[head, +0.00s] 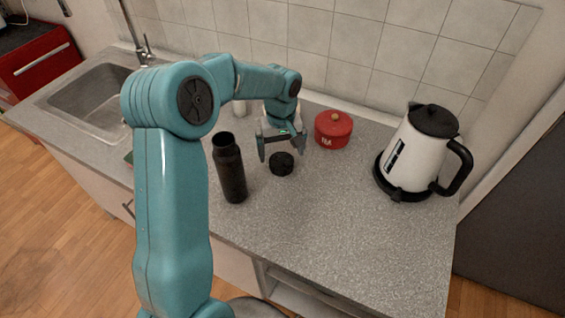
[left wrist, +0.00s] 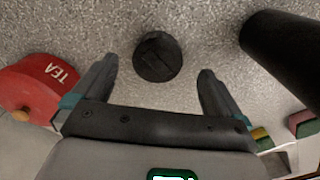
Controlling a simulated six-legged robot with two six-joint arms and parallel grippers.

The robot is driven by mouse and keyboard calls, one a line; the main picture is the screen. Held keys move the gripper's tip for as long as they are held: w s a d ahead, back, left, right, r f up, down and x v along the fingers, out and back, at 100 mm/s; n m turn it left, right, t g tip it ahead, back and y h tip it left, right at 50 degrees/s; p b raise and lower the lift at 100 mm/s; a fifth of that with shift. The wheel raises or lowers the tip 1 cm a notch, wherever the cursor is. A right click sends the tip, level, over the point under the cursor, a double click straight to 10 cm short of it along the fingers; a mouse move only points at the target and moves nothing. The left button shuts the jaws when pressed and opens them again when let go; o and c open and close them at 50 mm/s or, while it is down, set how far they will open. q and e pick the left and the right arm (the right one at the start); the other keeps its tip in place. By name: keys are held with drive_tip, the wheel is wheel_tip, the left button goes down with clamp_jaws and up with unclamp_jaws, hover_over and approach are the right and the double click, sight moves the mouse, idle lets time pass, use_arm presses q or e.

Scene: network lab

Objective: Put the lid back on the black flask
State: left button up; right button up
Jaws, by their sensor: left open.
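The black flask (head: 230,170) stands upright on the grey counter, with its top open. It also shows at the upper right of the left wrist view (left wrist: 285,50). The black round lid (head: 281,163) lies on the counter just right of the flask. In the left wrist view the lid (left wrist: 157,57) sits ahead of and between the fingertips. My left gripper (head: 282,150) is open and empty, close above and behind the lid, with its fingers pointing toward it. I cannot tell the exact height gap. My right gripper is in neither view.
A red tea tin (head: 333,130) stands close to the right of my left gripper. A white kettle (head: 412,152) with a black handle is farther right. A sink (head: 95,103) is at the left. The front middle of the counter (head: 320,220) is clear.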

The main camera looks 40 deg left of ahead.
sight(282, 162)
use_arm(q)
drive_tip(key=f, duration=0.2)
drive_tip(key=f+p, duration=0.1)
drive_tip(key=f, duration=0.1)
drive_tip(key=shift+w+a+f, duration=0.1)
drive_tip(key=shift+a+f, duration=0.1)
drive_tip(key=shift+f, duration=0.05)
drive_tip(key=shift+w+d+f, duration=0.1)
drive_tip(key=shift+w+f, duration=0.05)
drive_tip(key=shift+f, duration=0.05)
drive_tip(key=shift+d, duration=0.1)
drive_tip(key=c, duration=1.1)
